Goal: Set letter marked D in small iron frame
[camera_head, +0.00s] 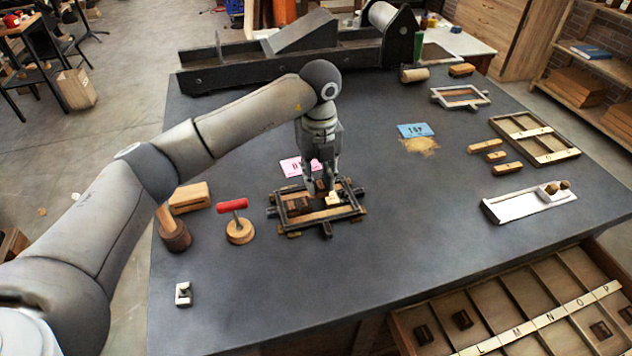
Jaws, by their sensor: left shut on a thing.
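The small iron frame (318,217) lies on the dark bench top, left of the middle, a dark rectangle with wooden pieces along its sides. My left gripper (322,190) points down over the inside of the frame, towards its back right. It is shut on a small block, mostly hidden by the fingers, so I cannot read its letter or tell whether it touches the frame floor. A small pale block (333,199) shows beside the fingertips inside the frame. My right gripper is out of view.
A pink card (296,167) lies behind the frame. A red-handled round tool (240,228) and a wooden mallet (174,232) stand to the left. A white tray (520,206) and a compartment tray (563,153) lie right. An open lettered drawer (470,350) juts out front right. Bench front is mostly clear.

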